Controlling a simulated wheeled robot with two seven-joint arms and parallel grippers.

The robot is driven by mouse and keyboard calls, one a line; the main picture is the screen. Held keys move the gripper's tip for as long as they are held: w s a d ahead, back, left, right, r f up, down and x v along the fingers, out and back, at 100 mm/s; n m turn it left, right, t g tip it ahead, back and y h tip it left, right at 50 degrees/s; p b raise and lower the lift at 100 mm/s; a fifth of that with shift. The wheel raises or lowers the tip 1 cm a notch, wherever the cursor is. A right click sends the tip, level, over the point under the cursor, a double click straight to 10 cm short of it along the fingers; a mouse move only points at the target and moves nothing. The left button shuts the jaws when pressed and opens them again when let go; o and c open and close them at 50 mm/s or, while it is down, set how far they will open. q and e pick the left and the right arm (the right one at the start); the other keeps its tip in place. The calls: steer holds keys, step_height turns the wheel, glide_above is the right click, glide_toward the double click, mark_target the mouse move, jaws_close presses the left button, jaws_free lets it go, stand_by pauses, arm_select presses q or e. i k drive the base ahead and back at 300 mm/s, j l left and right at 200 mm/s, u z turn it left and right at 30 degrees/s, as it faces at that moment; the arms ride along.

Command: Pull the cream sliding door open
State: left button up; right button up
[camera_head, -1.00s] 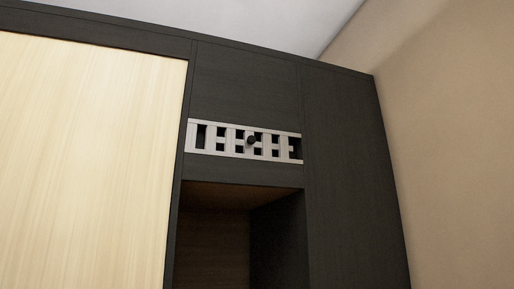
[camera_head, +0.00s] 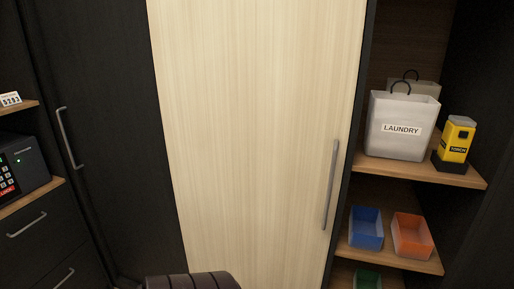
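The cream sliding door (camera_head: 255,120) fills the middle of the head view, a tall pale wood-grain panel. Its long grey bar handle (camera_head: 331,185) stands upright near its right edge. The door lies between a dark panel on the left and open shelves on the right. Neither of my grippers is in view, so I cannot see whether either is open or shut. A dark ribbed rounded shape at the bottom centre hides a little of the door's lower part.
Right shelves (camera_head: 420,171) hold a white LAUNDRY bag (camera_head: 399,146), a yellow torch box (camera_head: 455,140), a blue bin (camera_head: 366,228) and an orange bin (camera_head: 412,236). A dark door with a grey handle (camera_head: 69,138), a safe (camera_head: 22,166) and drawers (camera_head: 42,238) stand left.

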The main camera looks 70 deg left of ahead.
mark_target(256, 97)
steer(key=u, duration=2.2)
